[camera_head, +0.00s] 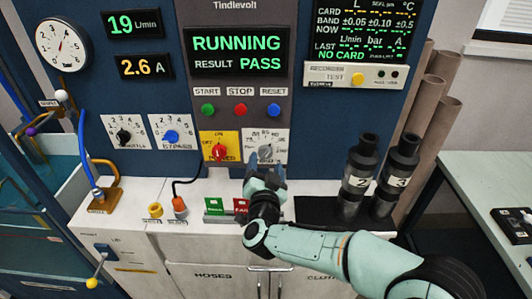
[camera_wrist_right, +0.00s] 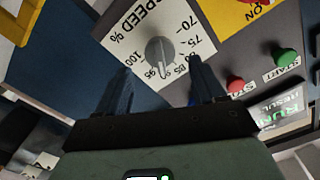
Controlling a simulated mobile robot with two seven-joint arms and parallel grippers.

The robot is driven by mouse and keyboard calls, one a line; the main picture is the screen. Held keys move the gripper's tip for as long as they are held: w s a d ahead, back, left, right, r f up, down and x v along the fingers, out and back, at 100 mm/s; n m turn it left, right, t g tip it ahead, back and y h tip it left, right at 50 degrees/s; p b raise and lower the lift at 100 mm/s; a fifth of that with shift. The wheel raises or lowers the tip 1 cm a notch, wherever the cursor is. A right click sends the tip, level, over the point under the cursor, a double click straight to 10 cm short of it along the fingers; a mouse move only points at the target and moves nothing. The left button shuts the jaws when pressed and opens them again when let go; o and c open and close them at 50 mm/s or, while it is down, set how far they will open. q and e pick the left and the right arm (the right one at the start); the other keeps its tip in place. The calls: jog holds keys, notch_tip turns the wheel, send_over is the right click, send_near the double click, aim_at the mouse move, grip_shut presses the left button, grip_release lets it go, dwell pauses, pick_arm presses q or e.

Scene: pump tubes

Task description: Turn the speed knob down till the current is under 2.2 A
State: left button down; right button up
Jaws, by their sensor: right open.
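The speed knob is a grey dial on a white plate marked SPEED %, on the grey panel. It shows in the right wrist view (camera_wrist_right: 159,50) and in the head view (camera_head: 264,150). The current display (camera_head: 144,67) reads 2.6 A. My right gripper (camera_head: 265,168) is open and empty just in front of the knob. In the wrist view its fingers (camera_wrist_right: 163,75) stand to either side, with the knob between and beyond their tips, apparently not touched. My left gripper is out of view.
The red power switch (camera_head: 220,151) on a yellow plate is close left of the knob. START, STOP (camera_head: 240,110) and RESET buttons sit above. Two dark cylinders (camera_head: 359,175) marked 2 and 3 stand to the right. Green and red cards (camera_head: 214,206) are below.

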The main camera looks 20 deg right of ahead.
aim_at(266, 157)
jog(key=x, duration=0.5)
jog(key=shift+w, duration=0.15)
jog(key=c, duration=1)
